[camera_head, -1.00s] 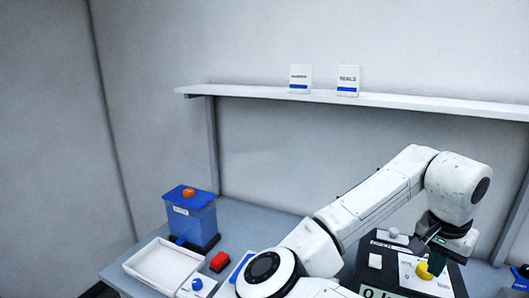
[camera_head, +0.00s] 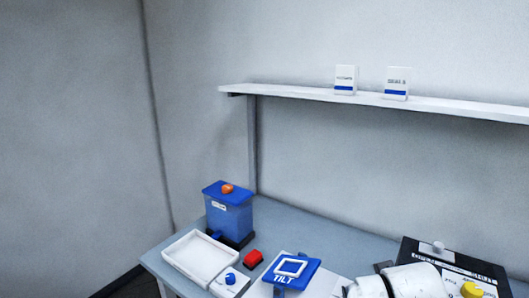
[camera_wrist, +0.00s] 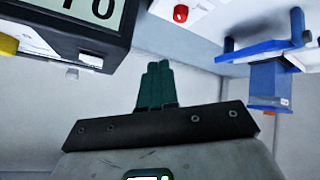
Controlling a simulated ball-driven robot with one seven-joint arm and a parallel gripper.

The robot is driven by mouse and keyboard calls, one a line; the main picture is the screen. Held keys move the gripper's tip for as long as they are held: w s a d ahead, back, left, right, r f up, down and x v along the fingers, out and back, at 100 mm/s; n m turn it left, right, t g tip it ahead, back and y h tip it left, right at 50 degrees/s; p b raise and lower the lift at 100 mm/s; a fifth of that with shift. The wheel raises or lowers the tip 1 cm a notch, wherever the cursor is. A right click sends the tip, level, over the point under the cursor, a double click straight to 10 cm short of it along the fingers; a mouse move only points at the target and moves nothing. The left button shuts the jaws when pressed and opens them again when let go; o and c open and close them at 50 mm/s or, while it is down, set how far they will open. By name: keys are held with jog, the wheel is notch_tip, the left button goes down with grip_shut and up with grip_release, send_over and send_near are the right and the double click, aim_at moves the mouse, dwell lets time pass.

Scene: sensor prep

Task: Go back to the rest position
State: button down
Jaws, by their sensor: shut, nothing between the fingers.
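My gripper (camera_wrist: 157,86) shows in the wrist view with its dark green fingers pressed together and nothing between them. It points into open space, apart from the things around it. In the head view only a white part of my arm shows at the bottom right, in front of a black instrument (camera_head: 455,262) with a yellow knob (camera_head: 471,290). My gripper is out of the head view. In the wrist view a dark box with a digit display (camera_wrist: 75,22) is at the upper left.
A blue stand (camera_wrist: 268,50) is at the right in the wrist view.

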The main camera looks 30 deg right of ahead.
jog(key=s+a+f+n+y, duration=0.3)
jog(key=a+f, duration=0.4)
jog(key=a, duration=0.4)
jog(key=s+a+f+n+y, duration=0.2)
jog(key=a+f+n+y, duration=0.15)
jog(key=a+f, duration=0.5)
jog(key=s+f+m+g+b, duration=0.1)
jog(key=s+f+g, duration=0.3)
jog(key=s, duration=0.6)
notch_tip(320, 180, down, 2)
jog(key=shift+s+f+m+g, duration=0.1)
jog(key=shift+s+m+g, duration=0.2)
jog(key=shift+s+m, duration=0.1)
jog(key=c, duration=1.8)
grip_release()
